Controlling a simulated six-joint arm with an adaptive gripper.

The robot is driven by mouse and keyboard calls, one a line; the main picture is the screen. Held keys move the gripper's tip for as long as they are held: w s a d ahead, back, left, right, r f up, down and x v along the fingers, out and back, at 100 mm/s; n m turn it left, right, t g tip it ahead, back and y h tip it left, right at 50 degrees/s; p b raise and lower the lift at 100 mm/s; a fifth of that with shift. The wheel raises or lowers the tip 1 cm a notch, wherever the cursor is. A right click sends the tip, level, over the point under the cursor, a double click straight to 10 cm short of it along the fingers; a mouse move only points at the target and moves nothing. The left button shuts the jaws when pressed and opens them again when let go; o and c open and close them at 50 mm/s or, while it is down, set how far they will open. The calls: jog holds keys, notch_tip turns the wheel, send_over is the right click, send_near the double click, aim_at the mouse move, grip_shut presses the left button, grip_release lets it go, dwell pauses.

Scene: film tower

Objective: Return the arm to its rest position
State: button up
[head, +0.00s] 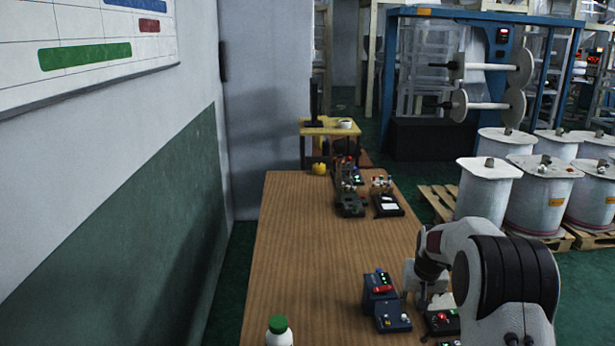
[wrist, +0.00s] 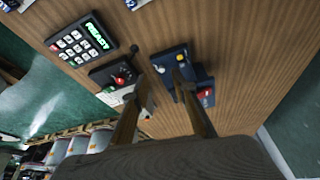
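My arm (head: 505,285) rises at the lower right of the head view, over the right side of the wooden table. My gripper (wrist: 157,82) shows in the wrist view with its two fingers apart and only table between them, so it is open and empty. It points down at the table among several control boxes. In the head view the fingers are hidden or too small to make out. A blue control box (wrist: 173,61) lies by the right fingertip, and a black box with a red knob (wrist: 119,76) lies by the left one. I cannot tell whether either finger touches them.
A keypad with a green display (wrist: 82,40) lies left of the boxes. The wooden table (head: 300,240) also bears a white bottle with a green cap (head: 279,331) in front and devices (head: 350,203) at the back. White drums (head: 487,192) stand right; a wall (head: 160,190) is left.

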jog(key=s+a+r, duration=0.5)
jog(key=s+r, duration=0.1)
jog(key=s, duration=0.9)
jog(key=s+a+r+n+t, duration=0.1)
jog(key=s+a+r, duration=0.3)
jog(key=s, duration=1)
jog(key=s+a+r+n, duration=0.1)
jog(key=s+a+r, duration=0.4)
jog(key=s+r, duration=0.4)
jog(key=s, duration=0.6)
jog(key=shift+s+a+t+y, duration=0.3)
jog(key=shift+t, duration=0.1)
jog(key=shift+r, duration=0.1)
dwell(0.9)
